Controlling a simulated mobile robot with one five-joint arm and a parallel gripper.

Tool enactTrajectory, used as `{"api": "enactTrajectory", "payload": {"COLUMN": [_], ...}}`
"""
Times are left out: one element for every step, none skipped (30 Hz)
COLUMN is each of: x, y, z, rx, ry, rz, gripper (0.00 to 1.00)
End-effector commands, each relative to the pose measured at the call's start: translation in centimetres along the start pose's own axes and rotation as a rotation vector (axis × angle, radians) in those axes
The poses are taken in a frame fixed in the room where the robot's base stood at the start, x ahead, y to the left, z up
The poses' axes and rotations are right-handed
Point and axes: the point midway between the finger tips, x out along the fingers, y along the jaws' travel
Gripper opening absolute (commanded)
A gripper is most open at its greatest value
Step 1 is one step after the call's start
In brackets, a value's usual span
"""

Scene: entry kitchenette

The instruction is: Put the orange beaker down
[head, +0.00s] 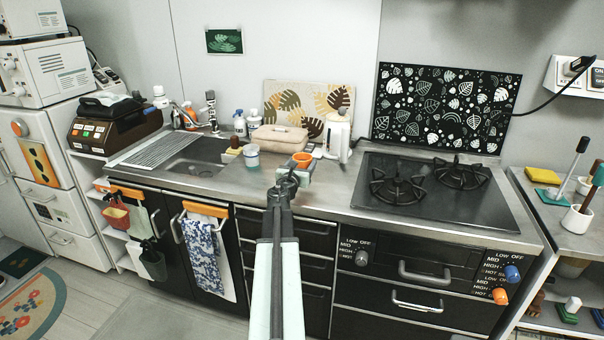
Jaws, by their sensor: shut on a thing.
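The orange beaker (302,159) is at the front of the counter, in the middle of the head view, and looks about upright. My gripper (292,174) reaches up from the bottom of the view and is shut on the beaker. The fingertips are small and dark, and my own arm hides part of the grip. I cannot tell whether the beaker's base touches the counter (330,180) or is held a little above it.
The sink (195,162) is further left, the black stove (435,190) to the right. Bare counter lies between beaker and stove.

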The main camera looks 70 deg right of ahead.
Motion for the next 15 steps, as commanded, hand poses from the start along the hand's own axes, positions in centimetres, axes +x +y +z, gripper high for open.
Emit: {"api": "enactTrajectory", "payload": {"x": [0.0, 0.0, 0.0, 0.0, 0.0, 0.0, 0.0, 0.0, 0.0, 0.0, 0.0, 0.0, 0.0, 0.0, 0.0], "y": [0.0, 0.0, 0.0, 0.0, 0.0, 0.0, 0.0, 0.0, 0.0, 0.0, 0.0, 0.0, 0.0, -0.1, -0.1], "z": [-1.2, -1.8, -2.5, -3.0, -3.5, -3.7, -3.7, -3.5, -3.3, -3.2, -3.2, -3.2, -3.2, -3.3, -3.5], "rx": [0.000, 0.000, 0.000, 0.000, 0.000, 0.000, 0.000, 0.000, 0.000, 0.000, 0.000, 0.000, 0.000, 0.000, 0.000], "ry": [0.000, 0.000, 0.000, 0.000, 0.000, 0.000, 0.000, 0.000, 0.000, 0.000, 0.000, 0.000, 0.000, 0.000, 0.000], "rz": [0.000, 0.000, 0.000, 0.000, 0.000, -0.001, -0.001, -0.001, -0.001, -0.001, -0.001, -0.001, -0.001, -0.001, -0.001], "gripper": [0.02, 0.02, 0.02, 0.02, 0.02, 0.02, 0.02, 0.02, 0.02, 0.02, 0.02, 0.02, 0.02, 0.02, 0.02]}}
